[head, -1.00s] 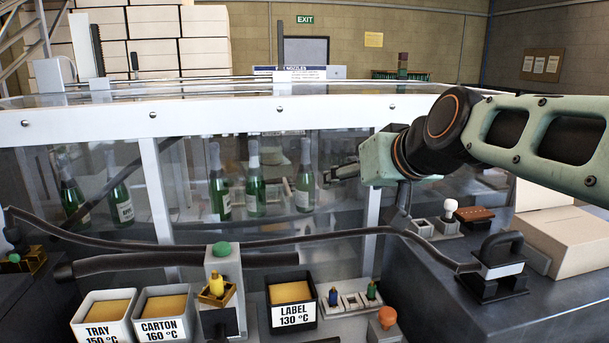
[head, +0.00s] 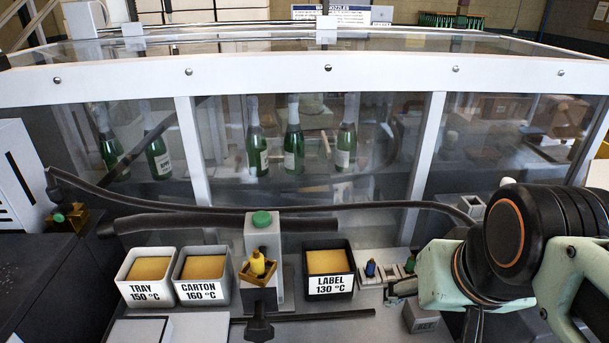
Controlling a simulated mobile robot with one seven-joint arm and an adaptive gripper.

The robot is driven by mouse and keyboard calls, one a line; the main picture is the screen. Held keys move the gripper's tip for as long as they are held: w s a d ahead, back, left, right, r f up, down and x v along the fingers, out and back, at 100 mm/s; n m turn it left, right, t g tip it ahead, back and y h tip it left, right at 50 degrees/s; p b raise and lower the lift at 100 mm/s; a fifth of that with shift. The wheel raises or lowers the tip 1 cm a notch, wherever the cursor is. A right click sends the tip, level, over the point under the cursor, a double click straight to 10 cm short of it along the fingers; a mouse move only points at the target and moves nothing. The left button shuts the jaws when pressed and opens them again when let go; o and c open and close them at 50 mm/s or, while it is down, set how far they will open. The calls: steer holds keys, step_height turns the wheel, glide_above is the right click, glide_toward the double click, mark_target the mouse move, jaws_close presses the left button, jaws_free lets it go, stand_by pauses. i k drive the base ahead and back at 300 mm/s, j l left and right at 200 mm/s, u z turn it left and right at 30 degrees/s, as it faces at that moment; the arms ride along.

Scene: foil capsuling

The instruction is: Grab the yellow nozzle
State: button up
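The yellow nozzle (head: 258,264) sits upright in a brass-coloured holder (head: 258,277) in front of a grey post with a green button, near the middle of the bench. My gripper (head: 392,291) is low at the right, beside the small nozzle rack (head: 368,281), well to the right of the yellow nozzle and apart from it. Its fingers are small and seen side-on, so their opening is unclear. A blue nozzle (head: 371,268) and a green nozzle (head: 410,263) stand close behind my gripper.
Tubs marked TRAY (head: 150,270), CARTON (head: 201,278) and LABEL (head: 328,269) stand along the bench. The LABEL tub lies between my gripper and the yellow nozzle. A dark hose (head: 300,208) runs across above them. A glazed enclosure with green bottles (head: 293,150) is behind.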

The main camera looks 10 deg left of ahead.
mark_target(257, 260)
steer(key=k+l+u, duration=0.2)
steer(key=l, duration=0.25)
steer(key=k+l+u, duration=0.2)
steer(key=l, duration=0.2)
steer(key=k+l+u, duration=0.2)
steer(key=l+z, duration=0.1)
steer(key=i+l, duration=0.05)
